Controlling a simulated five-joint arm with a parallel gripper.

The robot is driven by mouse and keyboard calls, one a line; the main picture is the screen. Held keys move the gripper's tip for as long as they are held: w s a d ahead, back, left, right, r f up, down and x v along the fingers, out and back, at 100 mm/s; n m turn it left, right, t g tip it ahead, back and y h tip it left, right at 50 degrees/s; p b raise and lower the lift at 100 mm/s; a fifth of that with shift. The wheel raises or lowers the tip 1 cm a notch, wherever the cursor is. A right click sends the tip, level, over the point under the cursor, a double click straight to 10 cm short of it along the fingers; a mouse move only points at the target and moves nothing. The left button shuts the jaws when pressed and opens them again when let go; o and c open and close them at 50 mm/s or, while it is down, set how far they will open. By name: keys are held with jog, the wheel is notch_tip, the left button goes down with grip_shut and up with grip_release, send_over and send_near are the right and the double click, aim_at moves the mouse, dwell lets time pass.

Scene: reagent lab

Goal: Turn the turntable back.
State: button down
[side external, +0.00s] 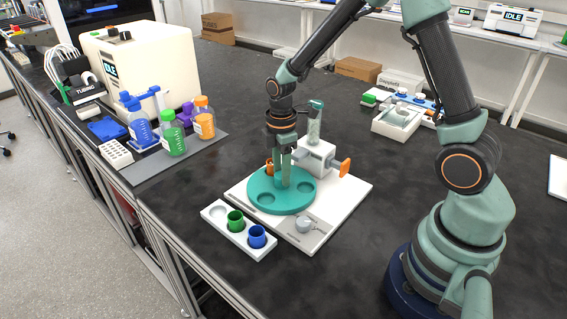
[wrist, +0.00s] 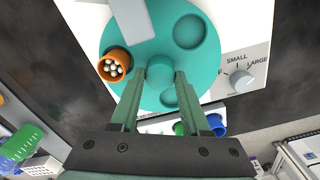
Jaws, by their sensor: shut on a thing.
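The teal turntable (side external: 262,205) sits on a white base plate (side external: 345,203). In the wrist view the turntable (wrist: 140,88) shows two empty round recesses. An orange cup (wrist: 113,66) with white pellets in it stands at the disc's left side there. In the side view the orange cup (side external: 269,167) is partly hidden at the disc's back edge. My gripper (side external: 285,184) points straight down over the disc's middle. In the wrist view my gripper's fingertips (wrist: 168,70) close around the small teal hub at the centre.
A white dispenser (side external: 314,158) with a clear tube and orange knob stands behind the disc. A grey dial (side external: 304,225) is on the plate's front. A white rack (side external: 219,215) with a green cup (side external: 236,221) and a blue cup (side external: 257,236) stands at front left. Bottles (side external: 173,140) stand left.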

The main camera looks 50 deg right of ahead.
jog(key=shift+r+n, duration=0.1)
jog(key=shift+n, duration=5.3)
jog(key=shift+a+n, duration=0.1)
jog(key=shift+n, duration=0.4)
jog(key=c, duration=0.7)
grip_release()
jog(key=shift+o, duration=0.2)
notch_tip(320, 180, up, 12)
